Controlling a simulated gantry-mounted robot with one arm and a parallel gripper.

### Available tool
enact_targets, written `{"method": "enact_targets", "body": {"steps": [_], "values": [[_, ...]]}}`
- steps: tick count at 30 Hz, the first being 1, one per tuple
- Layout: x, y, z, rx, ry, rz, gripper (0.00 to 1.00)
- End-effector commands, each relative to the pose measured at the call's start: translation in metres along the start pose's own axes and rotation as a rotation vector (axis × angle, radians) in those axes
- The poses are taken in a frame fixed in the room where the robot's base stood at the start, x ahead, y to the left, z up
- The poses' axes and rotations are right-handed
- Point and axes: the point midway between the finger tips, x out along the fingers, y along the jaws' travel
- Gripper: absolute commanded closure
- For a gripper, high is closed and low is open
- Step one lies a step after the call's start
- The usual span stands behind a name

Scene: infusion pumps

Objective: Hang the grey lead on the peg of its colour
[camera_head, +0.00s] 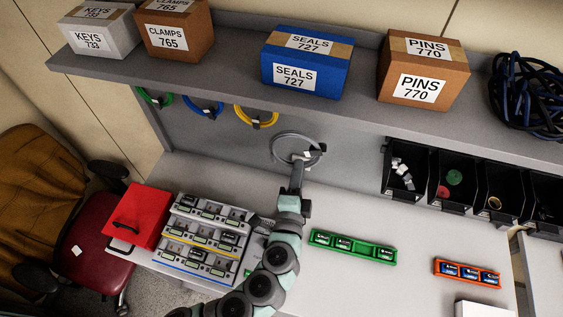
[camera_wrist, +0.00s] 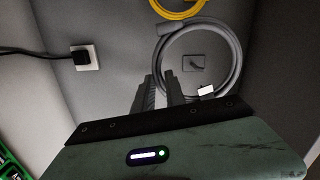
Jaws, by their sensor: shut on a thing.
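The grey lead (camera_head: 279,137) is a coiled loop with a white tag, in front of the grey back panel. My gripper (camera_head: 298,163) is shut on the lower part of its coil. In the wrist view the grey lead (camera_wrist: 236,52) rises from between the fingers of my gripper (camera_wrist: 167,82). A green lead (camera_head: 147,98), a blue lead (camera_head: 205,111) and a yellow lead (camera_head: 248,121) hang in a row under the shelf, left of the grey lead. The yellow lead (camera_wrist: 178,8) shows at the top of the wrist view. I cannot make out a grey peg.
The shelf (camera_head: 230,60) above holds labelled boxes and a dark blue cable coil (camera_head: 525,95). Black bins (camera_head: 410,190) stand at the right. A pump rack (camera_head: 205,238), a red box (camera_head: 140,213), and a green tray (camera_head: 352,246) are on the worktop. A wall socket (camera_wrist: 86,57) has a plug.

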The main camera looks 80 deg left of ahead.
Motion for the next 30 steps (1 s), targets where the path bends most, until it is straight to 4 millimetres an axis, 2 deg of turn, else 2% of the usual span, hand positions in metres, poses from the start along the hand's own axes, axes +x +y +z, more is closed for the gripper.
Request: {"method": "enact_targets", "body": {"steps": [3, 8, 30], "values": [[-0.021, -0.002, -0.022, 0.002, 0.072, -0.003, 1.0], [-0.028, -0.004, -0.033, 0.003, 0.105, -0.007, 1.0], [0.012, -0.004, -0.037, 0.003, 0.105, -0.008, 1.0]]}}
